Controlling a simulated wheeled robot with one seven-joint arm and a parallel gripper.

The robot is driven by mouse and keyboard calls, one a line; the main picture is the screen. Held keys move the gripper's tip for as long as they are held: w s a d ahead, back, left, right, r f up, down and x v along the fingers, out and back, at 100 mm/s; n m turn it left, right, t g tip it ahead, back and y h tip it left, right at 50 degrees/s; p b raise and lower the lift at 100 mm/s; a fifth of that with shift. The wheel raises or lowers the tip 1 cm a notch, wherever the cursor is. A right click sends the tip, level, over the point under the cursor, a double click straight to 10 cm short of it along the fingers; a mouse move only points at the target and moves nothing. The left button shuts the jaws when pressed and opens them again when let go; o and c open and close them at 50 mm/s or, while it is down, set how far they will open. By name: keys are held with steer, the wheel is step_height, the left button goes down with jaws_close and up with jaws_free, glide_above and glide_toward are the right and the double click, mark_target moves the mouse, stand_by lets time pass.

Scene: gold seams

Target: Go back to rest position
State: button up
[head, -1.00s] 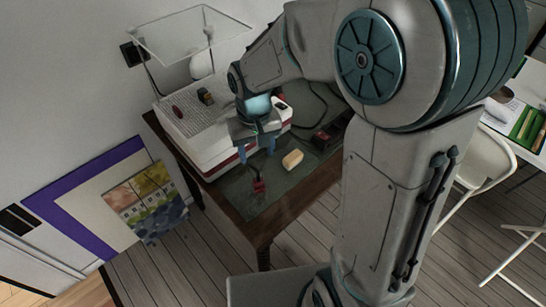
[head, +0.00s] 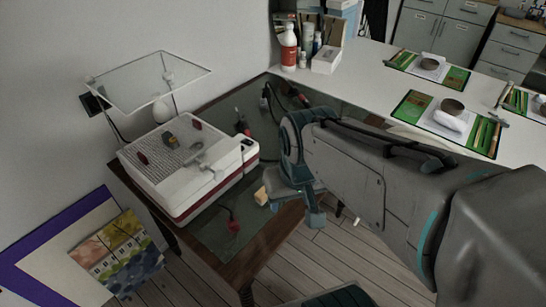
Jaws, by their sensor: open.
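My gripper (head: 293,207) is open and empty, pointing down over the right edge of the dark wooden table (head: 240,262). Its arm reaches in from the lower right. To its left, a pale yellow block (head: 261,196) lies on the grey-green mat (head: 212,240), partly close behind a gripper finger in this view.
A clear panel (head: 150,80) stands above the machine. A long white table (head: 375,75) with green mats, bowls and a red-and-white bottle (head: 288,48) runs along the back and right. A colourful poster (head: 118,255) leans at the lower left. Wooden floor shows below.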

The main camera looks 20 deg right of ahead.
steer(key=shift+w+p+v, duration=0.25)
steer(key=shift+p+v, duration=0.7)
steer(key=shift+v, duration=0.05)
steer(key=shift+r, duration=0.1)
